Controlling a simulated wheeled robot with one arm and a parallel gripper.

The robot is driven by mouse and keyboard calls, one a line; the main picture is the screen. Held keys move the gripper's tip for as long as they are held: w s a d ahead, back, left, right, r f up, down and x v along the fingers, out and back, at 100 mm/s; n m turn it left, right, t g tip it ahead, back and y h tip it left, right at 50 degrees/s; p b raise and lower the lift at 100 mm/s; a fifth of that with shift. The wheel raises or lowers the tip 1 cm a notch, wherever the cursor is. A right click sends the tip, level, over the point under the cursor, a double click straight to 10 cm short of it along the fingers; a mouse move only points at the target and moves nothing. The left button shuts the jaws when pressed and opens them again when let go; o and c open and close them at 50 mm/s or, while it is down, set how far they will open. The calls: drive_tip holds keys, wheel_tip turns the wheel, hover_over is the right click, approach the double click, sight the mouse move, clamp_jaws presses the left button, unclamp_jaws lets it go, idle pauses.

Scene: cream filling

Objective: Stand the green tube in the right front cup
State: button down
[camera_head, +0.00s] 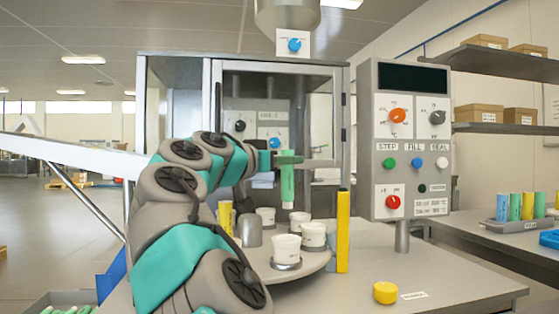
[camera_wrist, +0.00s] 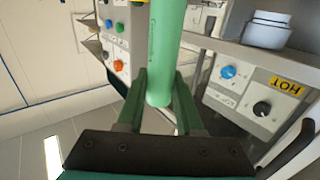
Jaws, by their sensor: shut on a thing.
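My gripper (camera_head: 274,160) is shut on a green tube (camera_head: 287,182). The tube hangs upright with its pale end down, above the white cups on the round turntable (camera_head: 315,263). In the wrist view the tube (camera_wrist: 164,45) stands between the two green fingers of my gripper (camera_wrist: 160,82). A front cup (camera_head: 286,248) stands nearest on the turntable, and another cup (camera_head: 314,235) stands to its right and slightly behind. A further cup (camera_head: 299,219) is behind these, close below the tube's lower end. The tube appears apart from the cups.
A yellow post (camera_head: 343,231) stands at the turntable's right. A grey dome (camera_head: 252,236) and yellow tubes (camera_head: 225,217) are at its left. A control panel (camera_head: 410,140) and a yellow round cap (camera_head: 385,292) are at right. The table's right front is mostly clear.

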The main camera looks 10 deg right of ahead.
sight(283, 205)
drive_tip(key=shift+w+f+b, duration=0.15)
drive_tip(key=shift+f+b, duration=0.1)
drive_tip(key=shift+f, duration=0.45)
drive_tip(key=shift+w+f+b, duration=0.1)
drive_tip(key=shift+f+b, duration=0.1)
drive_tip(key=shift+f, duration=0.5)
drive_tip(key=shift+f+b, duration=0.85)
drive_tip(key=shift+f, duration=0.65)
drive_tip(key=shift+f+b, duration=0.2)
drive_tip(key=shift+b, duration=0.25)
drive_tip(key=shift+f+b, duration=1.9)
